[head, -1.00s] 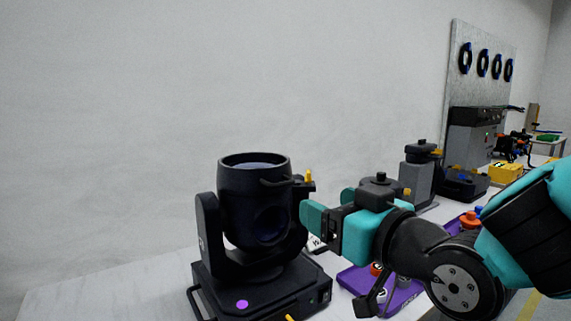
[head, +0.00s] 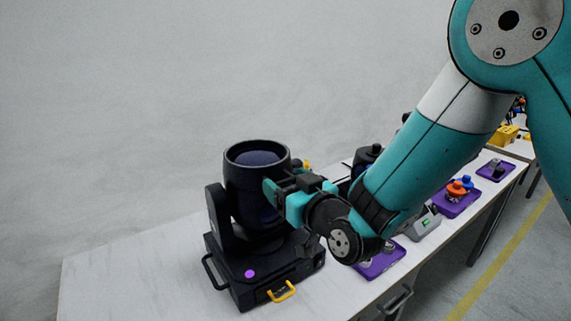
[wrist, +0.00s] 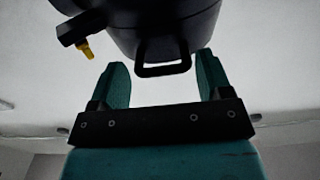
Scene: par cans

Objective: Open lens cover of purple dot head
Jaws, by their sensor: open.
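The black moving head with a purple dot (head: 250,273) on its base stands upright on the white table. Its barrel (head: 238,185) points up, with a smooth blue-grey disc (head: 257,158) inside the rim; I cannot tell if this is lens or cover. In the wrist view a black loop handle (wrist: 164,69) sticks out from the round body (wrist: 165,25). My gripper (wrist: 163,80) is open, its teal fingers on either side of the loop, with gaps visible. In the head view my gripper (head: 271,192) is at the barrel's right side and hides part of it.
A yellow-tipped lever (wrist: 85,48) projects left of the loop. A yellow handle (head: 282,292) is on the base front. Purple trays (head: 383,262) and a grey device (head: 424,222) stand to the right. The table's left end (head: 120,270) is clear.

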